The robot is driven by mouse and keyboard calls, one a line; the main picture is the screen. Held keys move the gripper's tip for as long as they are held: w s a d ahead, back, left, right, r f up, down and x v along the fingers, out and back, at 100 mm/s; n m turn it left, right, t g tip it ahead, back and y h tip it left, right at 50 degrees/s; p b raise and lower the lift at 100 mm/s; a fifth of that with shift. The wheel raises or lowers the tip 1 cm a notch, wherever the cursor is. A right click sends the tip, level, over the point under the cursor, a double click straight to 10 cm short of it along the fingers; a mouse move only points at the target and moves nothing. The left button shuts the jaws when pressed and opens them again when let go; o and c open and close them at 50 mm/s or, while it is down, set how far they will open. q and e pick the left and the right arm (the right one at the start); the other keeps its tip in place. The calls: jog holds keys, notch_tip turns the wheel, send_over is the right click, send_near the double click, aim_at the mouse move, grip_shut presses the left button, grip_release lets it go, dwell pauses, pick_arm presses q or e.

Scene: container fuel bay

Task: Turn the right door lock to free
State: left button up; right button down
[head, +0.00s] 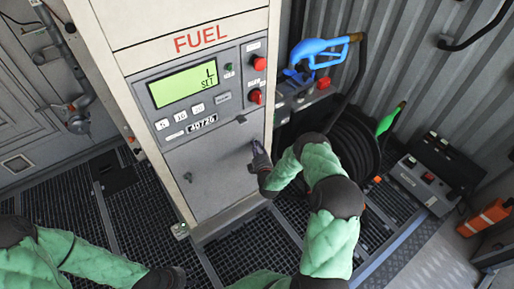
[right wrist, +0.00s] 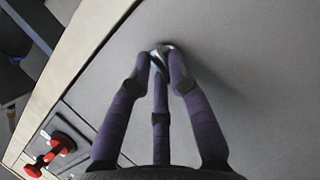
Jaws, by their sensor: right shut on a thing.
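The right door lock (right wrist: 166,47) is a small shiny metal knob on the flat grey door (head: 212,180) of the fuel dispenser. In the right wrist view, the purple-grey fingers of my right gripper (right wrist: 160,66) are closed around it, covering much of it. In the head view, my right gripper (head: 254,147) reaches the right side of the door, and its fingertips hide the lock. The lock's turn position cannot be read. My left gripper (head: 165,278) is a dark shape at the bottom edge, away from the door; its fingers cannot be made out.
A second small lock (head: 188,177) shows on the door's left side. Above are the display (head: 182,85), buttons and red knobs (head: 255,96). To the right are a blue nozzle (head: 318,50), a black hose reel (head: 352,140) and a control box (head: 428,178). Dark grating covers the floor.

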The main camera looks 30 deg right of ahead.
jog(key=m, duration=0.1)
jog(key=m+g+y+b, duration=0.1)
jog(key=m, duration=0.1)
jog(key=shift+d+r, duration=0.2)
jog(key=m, duration=0.1)
jog(key=m+y+b, duration=0.1)
jog(key=shift+w+d+m+g+y, duration=0.1)
jog(key=shift+d+m+g+y, duration=0.05)
jog(key=shift+m+g+y, duration=0.2)
jog(key=shift+d+m+g+y+b, duration=0.15)
jog(key=shift+m+g+y+b, duration=0.15)
jog(key=shift+m+y+b, duration=0.95)
jog(key=shift+d+m+g+y+b, duration=0.2)
jog(key=shift+m+y+b, duration=0.55)
jog(key=shift+m, duration=0.85)
jog(key=shift+r, duration=0.1)
jog(key=c, duration=1.2)
grip_release()
jog(key=shift+o, duration=0.3)
jog(key=shift+a, duration=0.1)
jog(key=v, duration=1.2)
